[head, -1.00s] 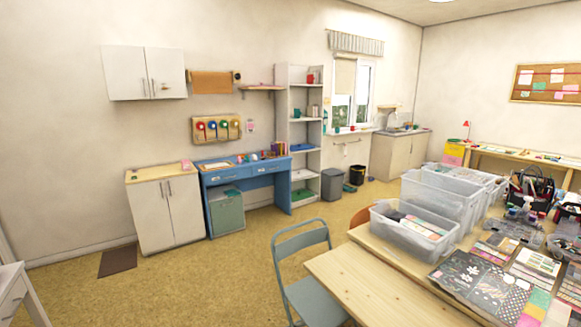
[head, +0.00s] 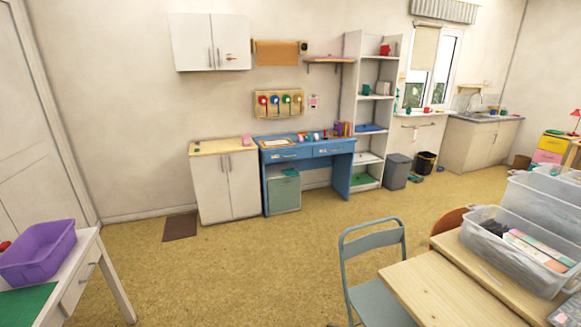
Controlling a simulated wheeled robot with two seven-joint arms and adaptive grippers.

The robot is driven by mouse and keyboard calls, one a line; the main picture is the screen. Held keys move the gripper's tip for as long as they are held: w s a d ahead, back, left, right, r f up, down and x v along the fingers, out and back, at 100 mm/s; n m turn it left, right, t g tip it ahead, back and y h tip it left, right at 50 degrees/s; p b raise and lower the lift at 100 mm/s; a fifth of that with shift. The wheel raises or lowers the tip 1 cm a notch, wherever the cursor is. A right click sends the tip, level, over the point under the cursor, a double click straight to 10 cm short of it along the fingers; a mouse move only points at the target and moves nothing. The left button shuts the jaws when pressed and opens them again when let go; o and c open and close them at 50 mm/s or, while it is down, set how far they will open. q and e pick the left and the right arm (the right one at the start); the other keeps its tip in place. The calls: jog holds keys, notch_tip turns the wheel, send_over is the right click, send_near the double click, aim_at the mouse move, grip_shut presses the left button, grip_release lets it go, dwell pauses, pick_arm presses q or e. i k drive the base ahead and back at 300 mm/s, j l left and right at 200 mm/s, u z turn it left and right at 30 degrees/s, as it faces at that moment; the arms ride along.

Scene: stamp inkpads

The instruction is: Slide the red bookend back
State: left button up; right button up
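A small red object (head: 385,50) stands on the top shelf of the tall white shelf unit (head: 352,100) by the window. It is too small to tell whether it is the red bookend. A row of books (head: 343,129) stands at the right end of the blue desk (head: 277,154); I cannot make out a bookend there. More books (head: 383,88) are on the shelf below the red object. Neither of my grippers is in view.
Open floor (head: 260,265) lies in front of the blue desk and white cabinet (head: 226,185). A metal chair (head: 375,265) and wooden table (head: 450,290) stand at the front right. A white table with a purple bin (head: 38,252) is at left.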

aim_at(384, 51)
jog(key=i+j+u, duration=0.15)
jog(key=i+u, duration=0.4)
jog(key=i, duration=0.25)
jog(key=i+z, duration=0.1)
jog(key=i, duration=0.7)
jog(key=i+j+z, duration=0.15)
jog(key=i, duration=0.65)
jog(key=i+z, duration=0.3)
jog(key=i, duration=0.55)
jog(key=i+z, duration=0.4)
jog(key=i+j+z, duration=0.1)
jog(key=i+z, duration=0.3)
jog(key=i+l+z, duration=0.1)
jog(key=i+z, duration=0.3)
jog(key=i+j+z, duration=0.1)
jog(key=i+z, duration=0.3)
jog(key=i, duration=0.15)
jog(key=i+z, duration=0.2)
jog(key=i, duration=0.65)
jog(key=i+z, duration=0.2)
jog(key=i, duration=0.7)
